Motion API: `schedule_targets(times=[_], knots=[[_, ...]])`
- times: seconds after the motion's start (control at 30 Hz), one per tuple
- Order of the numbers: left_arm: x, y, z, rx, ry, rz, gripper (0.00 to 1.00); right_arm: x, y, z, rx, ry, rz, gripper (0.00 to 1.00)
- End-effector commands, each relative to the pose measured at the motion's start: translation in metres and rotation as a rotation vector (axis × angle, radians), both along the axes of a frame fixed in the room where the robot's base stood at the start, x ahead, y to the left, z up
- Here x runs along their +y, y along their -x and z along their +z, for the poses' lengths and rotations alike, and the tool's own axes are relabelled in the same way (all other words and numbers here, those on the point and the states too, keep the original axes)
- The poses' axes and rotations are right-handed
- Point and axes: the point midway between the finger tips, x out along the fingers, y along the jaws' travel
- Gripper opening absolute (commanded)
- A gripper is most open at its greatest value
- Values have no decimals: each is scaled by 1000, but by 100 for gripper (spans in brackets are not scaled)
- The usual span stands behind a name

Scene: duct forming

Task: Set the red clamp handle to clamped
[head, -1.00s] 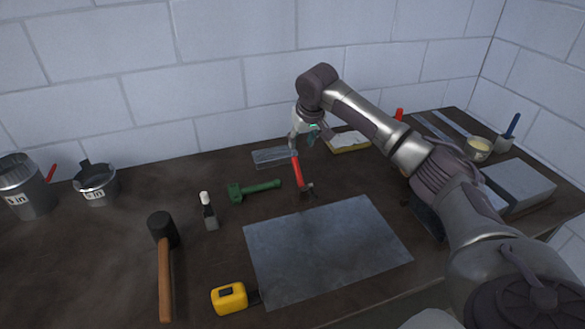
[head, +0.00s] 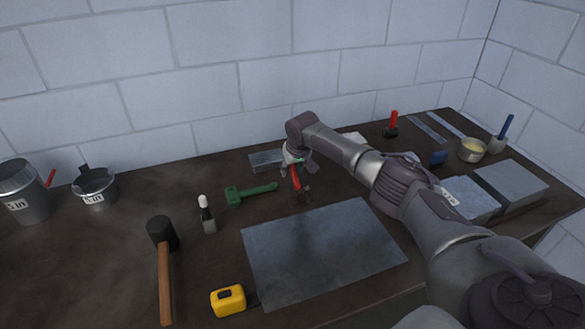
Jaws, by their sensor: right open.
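The red clamp handle (head: 296,178) stands roughly upright, leaning slightly, on a small dark clamp (head: 301,195) just behind the metal sheet (head: 322,248). My right gripper (head: 296,165) is open at the top of the red handle. Its fingers are partly hidden by my wrist, and I cannot tell whether they touch the handle. A second red-handled tool (head: 393,121) stands at the back right, apart from my gripper. My left gripper is not in view.
A green tool (head: 251,193) lies left of the clamp. A black mallet (head: 163,235), a yellow tape measure (head: 229,300) and a small brush-like tool (head: 207,214) lie nearer the left. Metal cans (head: 24,190) stand far left. The brick wall (head: 200,90) closes off the back.

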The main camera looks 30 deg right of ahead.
Motion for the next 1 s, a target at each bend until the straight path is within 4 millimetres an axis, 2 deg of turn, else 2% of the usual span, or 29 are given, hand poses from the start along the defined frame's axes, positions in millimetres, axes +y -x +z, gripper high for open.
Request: schedule_targets(times=[0.17, 0.27, 0.43, 0.47, 0.83, 1.0], knots=[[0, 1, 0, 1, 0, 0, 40, 0, 0, 0, 0, 0, 0, 44], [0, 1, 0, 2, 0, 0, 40, 0, 0, 0, 0, 0, 0, 30], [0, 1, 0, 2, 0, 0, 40, 0, 0, 0, 0, 0, 0, 2], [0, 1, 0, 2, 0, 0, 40, 0, 0, 0, 0, 0, 0, 0], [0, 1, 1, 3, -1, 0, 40, 0, 0, 1, -3, 1, 0, 0], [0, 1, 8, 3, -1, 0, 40, -1, 0, 4, -33, 9, 2, 0]])
